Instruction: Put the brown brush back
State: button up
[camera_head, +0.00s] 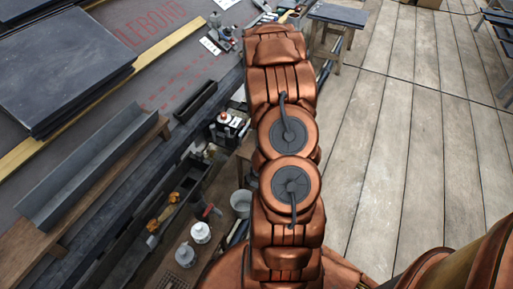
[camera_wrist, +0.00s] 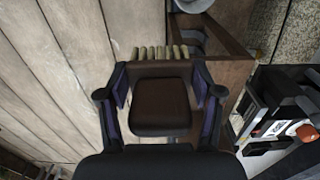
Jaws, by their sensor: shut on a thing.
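In the wrist view, my gripper (camera_wrist: 160,78) is shut on the brown brush (camera_wrist: 160,106). The dark brown block of the brush lies between the two purple-padded fingers. A row of pale bristles (camera_wrist: 160,53) shows at its far edge. The brush appears above a wooden plank floor, beside a dark wooden frame (camera_wrist: 225,48). In the head view, my copper arm covers the middle, and I cannot make out the gripper or brush there.
In the head view, dark slates (camera_head: 65,65) and a grey gutter (camera_head: 95,165) lie at left. White pots (camera_head: 200,233) and a bucket (camera_head: 241,203) stand below. A small trestle (camera_head: 338,16) stands at the top. The plank floor (camera_head: 400,120) at right is mostly clear.

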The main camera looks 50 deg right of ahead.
jog(key=w+d, duration=0.2)
jog(key=w, duration=0.1)
jog(key=w+d+b, duration=0.1)
jog(key=w, duration=0.3)
jog(key=w+d+f, duration=0.1)
jog(key=w+d, duration=0.1)
jog(key=w, duration=0.1)
jog(key=shift+w+d+f, duration=0.1)
jog(key=shift+w+d, duration=0.1)
jog(key=shift+d, duration=0.15)
jog(key=shift+a+f+b, duration=0.1)
jog(key=shift+f+b, duration=0.4)
jog(key=shift+f, duration=1.2)
jog(key=shift+f, duration=0.1)
jog(key=o, duration=1.1)
